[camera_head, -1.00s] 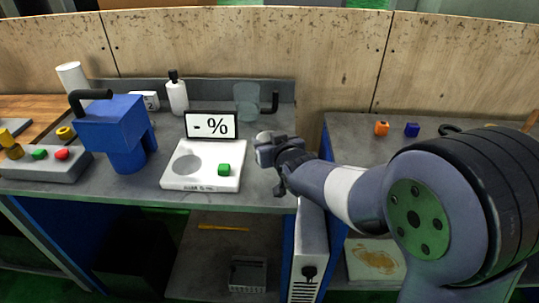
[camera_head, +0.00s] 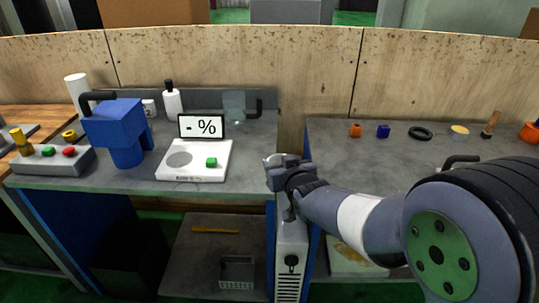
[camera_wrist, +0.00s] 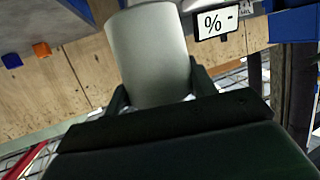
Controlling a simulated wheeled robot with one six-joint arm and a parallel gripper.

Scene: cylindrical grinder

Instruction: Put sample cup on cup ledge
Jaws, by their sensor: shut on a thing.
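The sample cup (camera_wrist: 150,62) is a pale grey cylinder in the wrist view, tilted in the picture. My gripper (camera_wrist: 160,98) is shut on it, with a dark finger on either side. In the head view my gripper (camera_head: 283,170) is at the right end of the left grey bench, above the gap between the two benches. Only a small pale part of the cup (camera_head: 272,159) shows there; the gripper hides most of it. I cannot tell which surface is the cup ledge.
Beyond are a blue grinder (camera_head: 118,130), a white bottle (camera_head: 172,100) and a translucent vessel (camera_head: 234,104). The right bench (camera_head: 330,160) has free room.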

